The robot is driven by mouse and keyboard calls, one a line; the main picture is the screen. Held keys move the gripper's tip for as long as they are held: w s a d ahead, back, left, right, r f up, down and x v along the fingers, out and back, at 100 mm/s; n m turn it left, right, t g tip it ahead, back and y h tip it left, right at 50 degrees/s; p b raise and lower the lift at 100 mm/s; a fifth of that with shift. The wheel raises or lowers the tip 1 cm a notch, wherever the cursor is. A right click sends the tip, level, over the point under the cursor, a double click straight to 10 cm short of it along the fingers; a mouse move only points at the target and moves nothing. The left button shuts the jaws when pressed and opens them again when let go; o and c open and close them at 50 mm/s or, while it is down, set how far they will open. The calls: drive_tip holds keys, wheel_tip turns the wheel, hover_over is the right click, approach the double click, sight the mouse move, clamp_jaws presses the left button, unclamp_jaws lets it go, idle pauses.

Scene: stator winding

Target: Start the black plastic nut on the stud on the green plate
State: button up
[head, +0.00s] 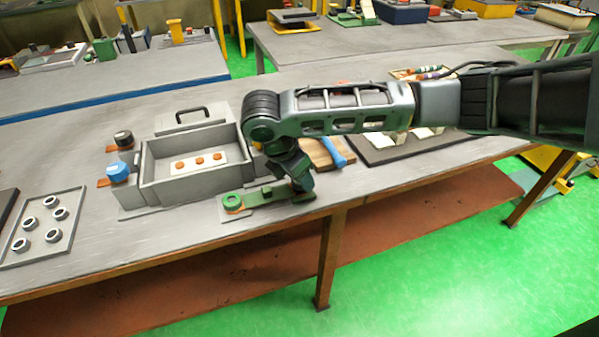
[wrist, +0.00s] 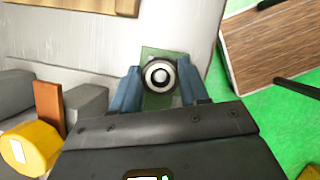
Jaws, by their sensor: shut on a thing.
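The black nut (wrist: 158,74) is a dark ring between my fingertips in the wrist view, with a pale ring and grey centre inside it. My gripper (wrist: 160,84) is shut on it, one blue-grey finger on each side. The green plate (wrist: 152,101) shows right below the nut. In the head view the green plate (head: 262,198) lies near the table's front edge, with a green ring at its left end. My gripper (head: 300,190) points down over its right end and hides the nut and stud there. I cannot tell whether the nut touches the stud.
A grey open box (head: 185,172) with several orange-topped parts stands behind the plate. Blue (head: 118,172) and black (head: 124,139) caps are at its left. A tray (head: 70,198) of rings lies far left. A blue-handled tool (head: 334,152) lies right of my gripper.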

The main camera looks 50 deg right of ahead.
drive_tip(key=shift+f, duration=0.1)
drive_tip(key=o, duration=1.1)
wheel_tip(320, 180, up, 3)
drive_tip(key=p, duration=0.2)
drive_tip(key=shift+p, duration=0.3)
drive_tip(key=shift+r, duration=2.1)
